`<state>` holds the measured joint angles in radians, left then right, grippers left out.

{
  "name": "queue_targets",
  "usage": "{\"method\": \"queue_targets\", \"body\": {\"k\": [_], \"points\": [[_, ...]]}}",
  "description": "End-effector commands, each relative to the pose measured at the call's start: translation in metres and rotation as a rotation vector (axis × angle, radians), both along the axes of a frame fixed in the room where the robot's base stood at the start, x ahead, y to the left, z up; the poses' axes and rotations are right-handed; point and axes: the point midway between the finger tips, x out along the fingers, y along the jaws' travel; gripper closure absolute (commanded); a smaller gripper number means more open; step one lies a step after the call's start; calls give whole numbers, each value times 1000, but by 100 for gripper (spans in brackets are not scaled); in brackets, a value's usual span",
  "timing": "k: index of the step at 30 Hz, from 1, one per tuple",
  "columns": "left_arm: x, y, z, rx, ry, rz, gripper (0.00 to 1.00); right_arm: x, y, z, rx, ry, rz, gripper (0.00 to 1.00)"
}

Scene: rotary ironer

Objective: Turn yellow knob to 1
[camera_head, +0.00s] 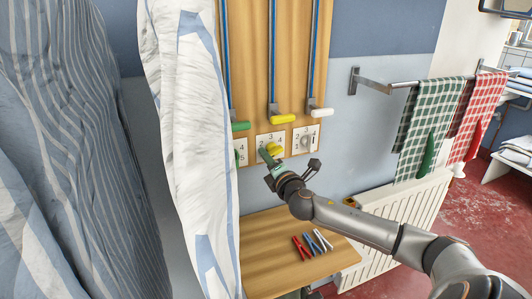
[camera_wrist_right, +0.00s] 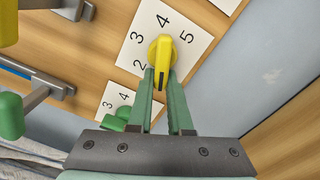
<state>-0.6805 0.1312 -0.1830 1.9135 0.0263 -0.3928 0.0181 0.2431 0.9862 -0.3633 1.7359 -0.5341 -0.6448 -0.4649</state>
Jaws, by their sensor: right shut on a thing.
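The yellow knob (camera_head: 274,149) sits on a white number card on the wooden panel (camera_head: 298,60). It also shows in the right wrist view (camera_wrist_right: 161,55), where 2, 3, 4 and 5 are readable on the card (camera_wrist_right: 190,20). The knob's bar lines up with the 4 in that view; I cannot tell which end is its pointer. My right gripper (camera_head: 268,162) reaches the knob from below, its green fingers (camera_wrist_right: 162,86) shut on the knob's near end. The fingers hide part of the card. My left gripper is out of view.
Yellow (camera_head: 282,119), green (camera_head: 240,126) and white (camera_head: 320,112) handles hang above the cards. A pale knob (camera_head: 308,142) is on the right card. Striped cloth (camera_head: 195,120) hangs close at the left. Clothes pegs (camera_head: 312,243) lie on a wooden shelf (camera_head: 270,265) below.

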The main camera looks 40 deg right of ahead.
Motion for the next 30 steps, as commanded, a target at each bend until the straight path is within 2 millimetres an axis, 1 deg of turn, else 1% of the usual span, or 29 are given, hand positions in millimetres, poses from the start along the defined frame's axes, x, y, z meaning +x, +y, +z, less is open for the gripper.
{"method": "queue_targets", "body": {"k": [1,9,24,25,30], "points": [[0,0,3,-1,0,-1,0,0,0,0,-21,9,0,100],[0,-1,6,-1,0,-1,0,-1,-1,-3,-98,32,0,100],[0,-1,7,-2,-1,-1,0,-1,-2,-4,-115,37,0,100],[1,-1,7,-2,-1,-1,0,-1,-2,-4,-115,37,0,80],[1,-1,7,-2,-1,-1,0,-1,-2,-3,-113,37,0,61]]}}
